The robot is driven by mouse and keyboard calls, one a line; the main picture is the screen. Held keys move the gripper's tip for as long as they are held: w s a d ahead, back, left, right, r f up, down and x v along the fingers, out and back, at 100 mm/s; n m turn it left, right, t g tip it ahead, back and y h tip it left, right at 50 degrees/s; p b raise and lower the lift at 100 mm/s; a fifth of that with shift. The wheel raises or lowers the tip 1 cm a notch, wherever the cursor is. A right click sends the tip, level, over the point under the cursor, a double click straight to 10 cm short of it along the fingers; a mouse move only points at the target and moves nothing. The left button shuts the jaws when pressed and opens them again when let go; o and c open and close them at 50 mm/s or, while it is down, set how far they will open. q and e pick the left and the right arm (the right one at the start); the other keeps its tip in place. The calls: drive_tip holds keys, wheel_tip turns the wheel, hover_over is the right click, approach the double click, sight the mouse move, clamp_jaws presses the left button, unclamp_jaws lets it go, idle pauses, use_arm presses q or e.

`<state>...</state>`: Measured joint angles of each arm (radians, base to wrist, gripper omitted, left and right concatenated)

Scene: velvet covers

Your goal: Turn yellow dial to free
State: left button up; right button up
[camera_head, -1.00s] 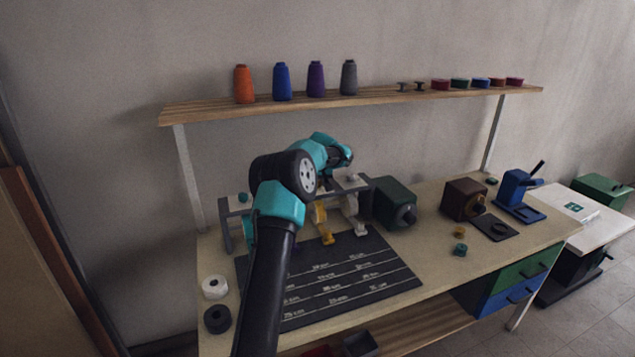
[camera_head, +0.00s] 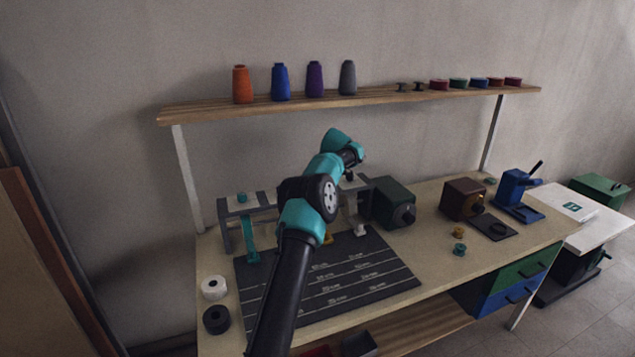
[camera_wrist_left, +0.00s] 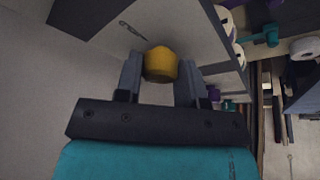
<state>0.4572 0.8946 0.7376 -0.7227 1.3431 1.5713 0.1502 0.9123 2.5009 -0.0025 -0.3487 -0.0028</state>
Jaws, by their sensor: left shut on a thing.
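The yellow dial (camera_wrist_left: 160,64) is a small rounded knob on a pale panel in the left wrist view. My left gripper (camera_wrist_left: 159,73) is shut on it, one grey finger on each side. In the head view my left arm reaches over the bench to the grey rack (camera_head: 224,232) at the back. The gripper and the dial are largely hidden there behind the arm. A dark marking shows on the panel beside the dial, too small to read. My right gripper is not in view.
A teal knob (camera_head: 242,198) tops the rack's left part, with a teal hanging piece (camera_head: 251,240) below. A dark green machine (camera_head: 393,204) stands close to the right. A dark marked mat (camera_head: 385,278) lies in front. Thread cones stand on the shelf (camera_head: 420,97) above.

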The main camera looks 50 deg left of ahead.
use_arm(q)
drive_tip(key=shift+n+g, duration=0.4)
drive_tip(key=shift+n, duration=0.6)
drive_tip(key=shift+h, duration=0.3)
drive_tip(key=o, duration=0.9)
